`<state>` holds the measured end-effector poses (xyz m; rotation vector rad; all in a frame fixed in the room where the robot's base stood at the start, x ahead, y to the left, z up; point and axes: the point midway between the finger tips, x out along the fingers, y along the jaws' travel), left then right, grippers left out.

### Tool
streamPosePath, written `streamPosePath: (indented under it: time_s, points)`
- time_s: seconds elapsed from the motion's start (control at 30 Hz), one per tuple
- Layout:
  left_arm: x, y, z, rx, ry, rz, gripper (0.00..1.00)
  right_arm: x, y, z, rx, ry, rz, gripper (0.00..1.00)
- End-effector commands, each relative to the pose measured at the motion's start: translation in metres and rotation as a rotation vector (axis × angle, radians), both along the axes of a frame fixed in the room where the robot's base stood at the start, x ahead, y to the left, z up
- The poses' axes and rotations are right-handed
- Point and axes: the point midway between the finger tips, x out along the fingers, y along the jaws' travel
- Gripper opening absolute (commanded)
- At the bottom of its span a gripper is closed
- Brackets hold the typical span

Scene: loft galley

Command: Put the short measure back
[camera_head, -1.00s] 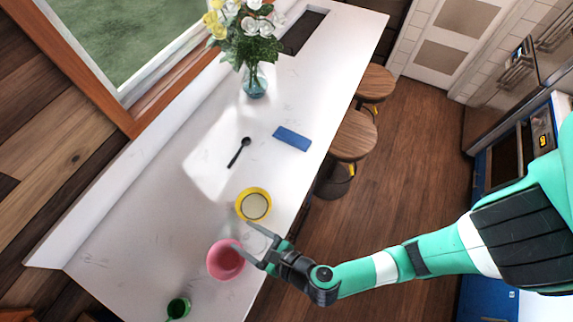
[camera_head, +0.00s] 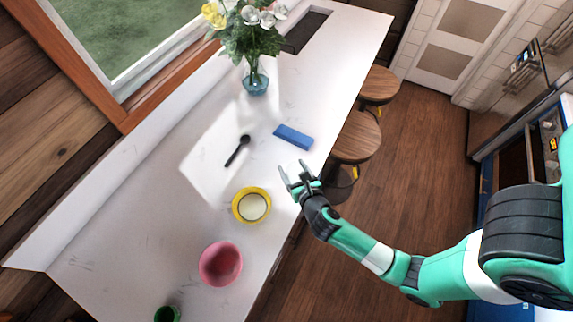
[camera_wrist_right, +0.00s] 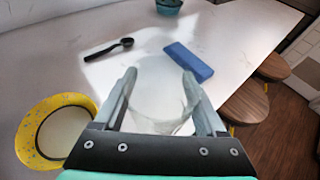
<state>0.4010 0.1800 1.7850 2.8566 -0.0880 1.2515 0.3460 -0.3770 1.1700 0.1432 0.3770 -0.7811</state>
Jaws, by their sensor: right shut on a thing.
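My right gripper (camera_head: 293,172) is over the counter near its right edge, between the yellow bowl and the blue block. In the right wrist view its fingers (camera_wrist_right: 159,80) are shut on a clear, see-through vessel (camera_wrist_right: 158,98), likely the short measure. Its rim and lower edge are faint, and I cannot tell if it touches the counter. A black spoon-like scoop (camera_head: 238,150) lies on the counter and also shows in the right wrist view (camera_wrist_right: 108,48). My left gripper is not in view.
A yellow bowl (camera_head: 240,216) with pale contents, a pink bowl (camera_head: 221,264) and a green cup (camera_head: 166,314) stand along the near counter (camera_head: 130,235). A blue block (camera_head: 293,137) and a flower vase (camera_head: 256,84) are farther back. Stools (camera_head: 354,138) stand beyond the right edge.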

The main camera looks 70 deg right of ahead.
Motion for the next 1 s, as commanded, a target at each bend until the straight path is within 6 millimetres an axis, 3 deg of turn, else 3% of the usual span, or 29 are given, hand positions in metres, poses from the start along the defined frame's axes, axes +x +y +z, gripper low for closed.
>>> streamPosePath:
  time_s: [0.17,0.2,0.33,0.63,0.83,1.0]
  points:
    - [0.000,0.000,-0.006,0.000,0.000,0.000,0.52,0.031,-0.044,-0.025,0.000,-0.001,-0.007,0.09]
    - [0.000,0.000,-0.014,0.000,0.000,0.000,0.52,0.036,-0.048,-0.041,0.000,0.001,-0.003,0.09]
    - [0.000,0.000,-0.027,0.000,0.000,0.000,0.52,0.049,-0.065,-0.066,-0.001,0.001,-0.002,0.09]
    - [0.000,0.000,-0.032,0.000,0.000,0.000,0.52,0.057,-0.074,-0.078,0.000,-0.001,0.001,0.09]
    - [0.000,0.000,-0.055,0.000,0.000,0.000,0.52,0.059,-0.076,-0.112,0.000,0.002,0.002,0.09]
    - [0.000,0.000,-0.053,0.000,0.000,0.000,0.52,0.059,-0.076,-0.110,-0.002,-0.001,0.002,0.09]
